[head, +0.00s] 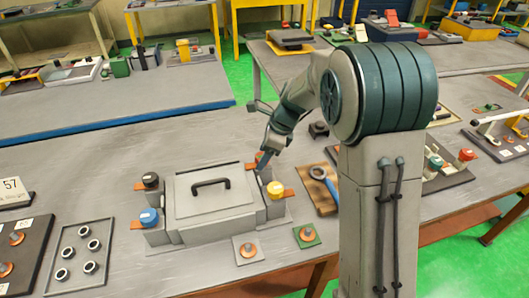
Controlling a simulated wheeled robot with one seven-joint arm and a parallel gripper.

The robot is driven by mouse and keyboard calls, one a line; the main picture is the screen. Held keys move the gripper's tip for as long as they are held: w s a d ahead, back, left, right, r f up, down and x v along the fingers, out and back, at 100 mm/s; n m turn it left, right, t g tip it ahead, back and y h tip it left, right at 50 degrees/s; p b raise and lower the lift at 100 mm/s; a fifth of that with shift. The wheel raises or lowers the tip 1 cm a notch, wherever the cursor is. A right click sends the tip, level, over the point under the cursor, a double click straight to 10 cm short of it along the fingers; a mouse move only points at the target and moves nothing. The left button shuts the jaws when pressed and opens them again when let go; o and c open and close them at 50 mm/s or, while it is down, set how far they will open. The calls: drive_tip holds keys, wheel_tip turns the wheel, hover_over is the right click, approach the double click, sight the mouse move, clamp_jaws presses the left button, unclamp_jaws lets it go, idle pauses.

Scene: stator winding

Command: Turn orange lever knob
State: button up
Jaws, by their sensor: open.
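A grey box-shaped fixture (208,215) with a black handle (210,185) stands on the table. Knobs with orange levers sit at its corners: black (150,180), blue (149,216) and yellow (275,188). At the back right corner an orange-red knob (260,156) is mostly hidden by my gripper, and its orange lever (251,166) sticks out to the left. My gripper (263,163) points down at this back right knob. Its fingers are open and small in view. I cannot tell whether they touch the knob or are around it.
Small plates (248,250) with orange discs lie in front. A tray of rings (77,258) is at the front left. The table behind the fixture is clear.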

drive_tip(key=c, duration=1)
